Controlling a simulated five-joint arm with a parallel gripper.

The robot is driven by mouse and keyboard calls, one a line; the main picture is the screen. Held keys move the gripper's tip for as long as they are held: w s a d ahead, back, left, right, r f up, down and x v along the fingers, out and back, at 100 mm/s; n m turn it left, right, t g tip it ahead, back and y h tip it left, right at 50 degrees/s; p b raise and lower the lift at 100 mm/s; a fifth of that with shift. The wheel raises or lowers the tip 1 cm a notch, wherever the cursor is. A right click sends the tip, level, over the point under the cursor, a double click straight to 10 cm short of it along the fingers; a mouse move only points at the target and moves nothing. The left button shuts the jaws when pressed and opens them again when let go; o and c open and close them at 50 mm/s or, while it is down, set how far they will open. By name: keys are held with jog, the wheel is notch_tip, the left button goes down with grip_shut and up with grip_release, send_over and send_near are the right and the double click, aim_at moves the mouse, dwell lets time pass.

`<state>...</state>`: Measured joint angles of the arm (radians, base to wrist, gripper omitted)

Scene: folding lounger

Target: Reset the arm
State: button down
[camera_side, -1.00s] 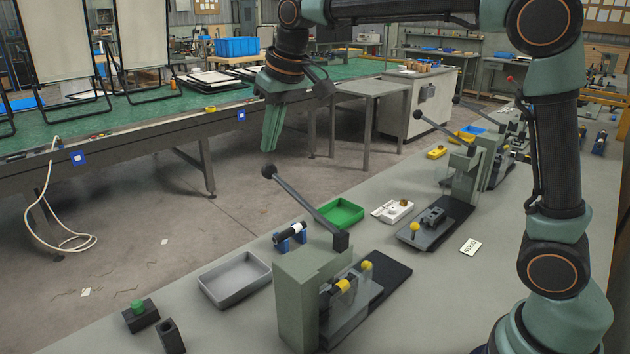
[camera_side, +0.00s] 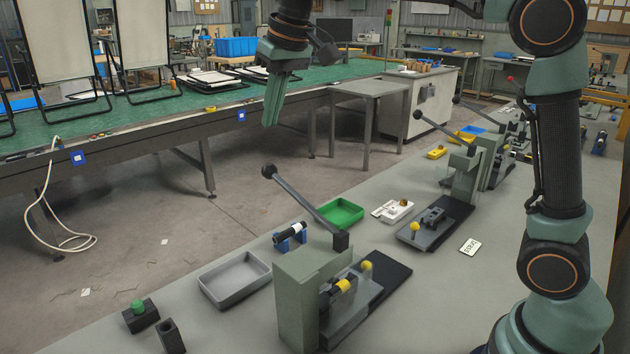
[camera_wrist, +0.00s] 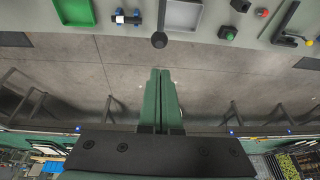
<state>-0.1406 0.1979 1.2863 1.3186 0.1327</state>
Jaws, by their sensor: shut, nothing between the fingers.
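My gripper (camera_side: 273,122) hangs in the air in the side view, above the floor between the green-topped bench and the grey worktable. Its green fingers point down. In the wrist view the fingers (camera_wrist: 160,75) lie together with nothing between them, and bare floor is below them. My gripper touches nothing.
A lever press (camera_side: 305,290) with a raised black handle stands on the grey worktable (camera_side: 440,290). A grey side table (camera_side: 370,88) stands behind my gripper.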

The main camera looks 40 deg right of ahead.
jog(key=s+d+f, duration=0.2)
jog(key=s+f, duration=0.1)
jog(key=s, duration=0.3)
jog(key=s+d+f+t, duration=0.1)
jog(key=s+d+f, duration=0.1)
jog(key=s+f, duration=0.2)
jog(key=s+d+f, duration=0.2)
jog(key=s+f, duration=0.2)
jog(key=s, duration=0.5)
jog(key=shift+s+d+t+h, duration=0.25)
jog(key=shift+d+t+h, duration=0.05)
jog(key=shift+d+t, duration=0.1)
